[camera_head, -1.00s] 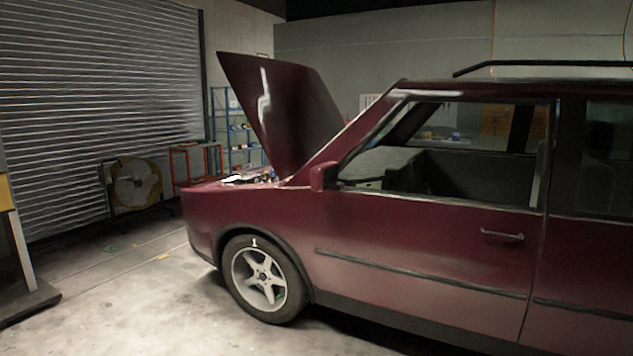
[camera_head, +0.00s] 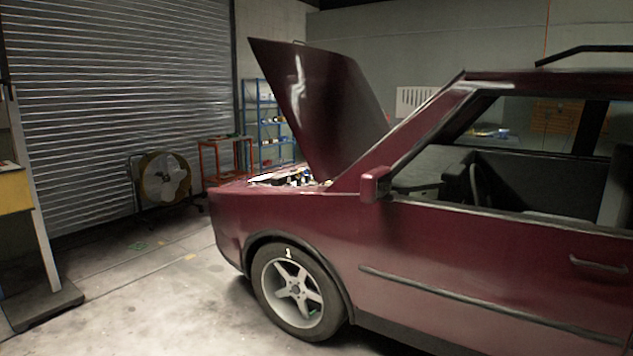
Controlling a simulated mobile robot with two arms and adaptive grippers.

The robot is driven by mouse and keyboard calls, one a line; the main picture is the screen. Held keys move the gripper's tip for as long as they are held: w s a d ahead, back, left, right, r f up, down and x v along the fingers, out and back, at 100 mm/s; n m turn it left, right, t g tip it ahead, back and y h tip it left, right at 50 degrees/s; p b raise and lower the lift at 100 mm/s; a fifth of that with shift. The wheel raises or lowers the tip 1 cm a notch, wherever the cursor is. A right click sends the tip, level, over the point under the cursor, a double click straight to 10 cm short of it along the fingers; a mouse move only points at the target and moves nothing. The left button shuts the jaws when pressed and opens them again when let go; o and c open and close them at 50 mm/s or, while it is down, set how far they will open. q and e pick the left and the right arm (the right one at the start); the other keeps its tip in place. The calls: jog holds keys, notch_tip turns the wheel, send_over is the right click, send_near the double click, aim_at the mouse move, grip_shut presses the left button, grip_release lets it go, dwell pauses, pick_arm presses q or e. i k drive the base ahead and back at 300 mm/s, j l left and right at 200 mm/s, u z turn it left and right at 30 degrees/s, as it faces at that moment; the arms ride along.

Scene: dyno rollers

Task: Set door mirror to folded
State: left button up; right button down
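The door mirror (camera_head: 375,184) is a small dark red housing at the front lower corner of the car's side window. It appears to stick out from the door; its exact fold angle is hard to tell from here. It is on the dark red car (camera_head: 470,260), whose side faces me with its front to the left. The front door (camera_head: 500,275) is shut and its window opening shows the interior. Neither of my grippers is in view, and nothing touches the mirror.
The car's hood (camera_head: 320,105) stands raised. A yellow fan (camera_head: 164,178), a red cart (camera_head: 226,157) and a blue shelf (camera_head: 265,120) are beyond the front. A stand (camera_head: 40,240) is at the left edge. Clear concrete floor (camera_head: 160,290) lies left of the front wheel (camera_head: 297,292).

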aim_at(375, 184)
jog(key=i+l+u, duration=0.1)
jog(key=i+u, duration=0.35)
jog(key=i, duration=1.05)
